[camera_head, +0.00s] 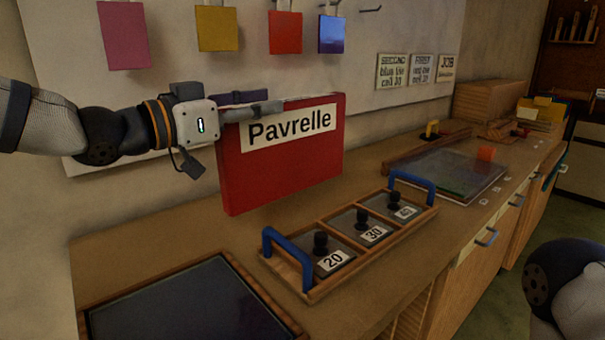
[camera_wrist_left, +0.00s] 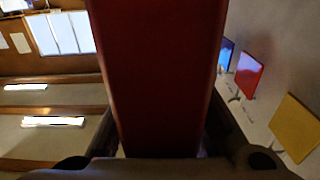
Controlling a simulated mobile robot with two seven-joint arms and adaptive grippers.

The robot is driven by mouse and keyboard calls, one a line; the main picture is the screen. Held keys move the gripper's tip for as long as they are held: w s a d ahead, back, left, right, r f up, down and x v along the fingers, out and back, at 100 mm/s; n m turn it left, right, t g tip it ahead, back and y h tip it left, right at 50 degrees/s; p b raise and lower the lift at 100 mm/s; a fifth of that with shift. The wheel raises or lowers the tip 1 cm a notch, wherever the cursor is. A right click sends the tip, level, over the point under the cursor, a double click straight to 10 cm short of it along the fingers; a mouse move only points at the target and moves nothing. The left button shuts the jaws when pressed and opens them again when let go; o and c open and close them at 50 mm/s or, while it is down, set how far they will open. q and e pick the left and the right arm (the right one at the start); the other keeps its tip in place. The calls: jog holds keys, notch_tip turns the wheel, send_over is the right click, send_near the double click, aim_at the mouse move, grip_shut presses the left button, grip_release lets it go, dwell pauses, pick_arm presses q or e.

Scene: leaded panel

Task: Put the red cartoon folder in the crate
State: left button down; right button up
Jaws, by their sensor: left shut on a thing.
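The red folder (camera_head: 285,165) has a white label reading "Pavrelle" and hangs upright above the left part of the workbench. My left gripper (camera_head: 255,104) is shut on its top edge. In the left wrist view the red folder (camera_wrist_left: 158,75) fills the middle, between the two dark fingers. I cannot pick out the crate with certainty; a small holder with yellow cards (camera_head: 540,110) stands at the far end of the bench. My right gripper is not in view.
Below the folder, a wooden tray (camera_head: 321,290) with blue handles holds knobbed weights marked 20, 30 and 40. A dark framed panel (camera_head: 185,305) lies at front left. A glass panel (camera_head: 450,172) lies farther back. Coloured squares hang on the wall board.

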aim_at(285, 158)
pick_arm(q)
jog(key=w+d+f, duration=0.1)
jog(key=w+f, duration=0.1)
jog(key=w+f+b, duration=0.1)
jog(key=w+f, duration=0.1)
jog(key=w+d+f, duration=0.1)
jog(key=f, duration=0.2)
jog(key=shift+w+d+f, duration=0.1)
jog(key=shift+w+d, duration=0.25)
jog(key=shift+w, duration=0.05)
jog(key=f, duration=0.3)
jog(key=shift+w+d+f+b, duration=0.1)
jog(key=shift+w+f+b, duration=0.15)
jog(key=shift+w+b, duration=0.05)
jog(key=shift+r, duration=0.1)
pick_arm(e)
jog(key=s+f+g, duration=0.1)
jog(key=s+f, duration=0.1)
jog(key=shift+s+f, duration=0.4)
pick_arm(q)
jog(key=shift+s, duration=0.1)
jog(key=c, duration=1.7)
grip_release()
jog(key=shift+f, duration=0.3)
jog(key=o, duration=0.4)
jog(key=shift+c, duration=0.2)
